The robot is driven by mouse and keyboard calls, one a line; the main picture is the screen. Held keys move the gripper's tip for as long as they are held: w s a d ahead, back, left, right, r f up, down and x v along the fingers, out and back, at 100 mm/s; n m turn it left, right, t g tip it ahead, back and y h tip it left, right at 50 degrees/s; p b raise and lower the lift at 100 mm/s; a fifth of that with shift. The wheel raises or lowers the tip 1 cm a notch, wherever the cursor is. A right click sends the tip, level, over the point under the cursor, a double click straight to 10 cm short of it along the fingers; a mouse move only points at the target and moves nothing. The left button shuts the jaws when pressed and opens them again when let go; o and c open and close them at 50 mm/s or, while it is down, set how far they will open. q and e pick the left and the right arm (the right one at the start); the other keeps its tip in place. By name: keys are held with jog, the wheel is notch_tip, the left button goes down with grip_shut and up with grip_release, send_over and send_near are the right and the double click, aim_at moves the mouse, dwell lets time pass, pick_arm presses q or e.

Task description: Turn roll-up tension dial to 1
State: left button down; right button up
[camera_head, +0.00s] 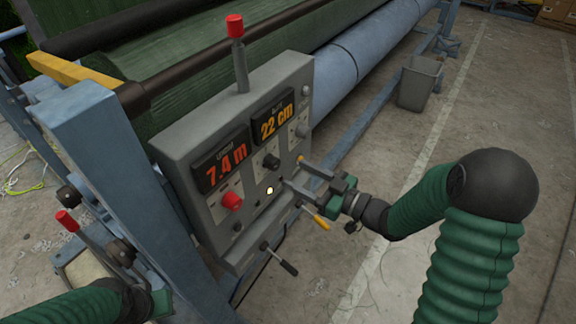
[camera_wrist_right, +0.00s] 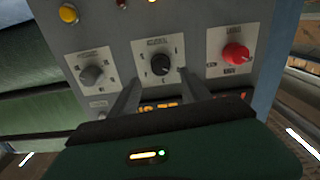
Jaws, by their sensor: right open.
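The grey control panel (camera_head: 185,150) carries a black dial (camera_head: 271,161) in its middle, which also shows in the right wrist view (camera_wrist_right: 160,64). A red knob (camera_head: 231,201) and a grey knob (camera_head: 301,130) sit on either side of it. The dial labels are too small to read, so I cannot tell which one is roll-up tension. My right gripper (camera_head: 292,172) is open in front of the panel; in the wrist view its fingers point towards the black dial, apart on either side. Contact is not visible. My left gripper (camera_head: 150,302) is at the bottom left, its jaws unclear.
Displays read 7.4 m (camera_head: 224,160) and 22 cm (camera_head: 273,117). A red-topped lever (camera_head: 237,55) stands above the panel. A black-handled lever (camera_head: 280,260) and a yellow-tipped one (camera_head: 320,221) stick out below. A grey bin (camera_head: 419,84) stands on open concrete floor behind.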

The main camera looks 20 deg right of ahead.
aim_at(277, 165)
jog(key=x, duration=0.5)
jog(key=shift+w+a, duration=0.1)
jog(key=shift+a, duration=0.35)
jog(key=shift+w, duration=0.4)
jog(key=shift+d, duration=0.15)
jog(key=shift+c, duration=0.6)
grip_shut()
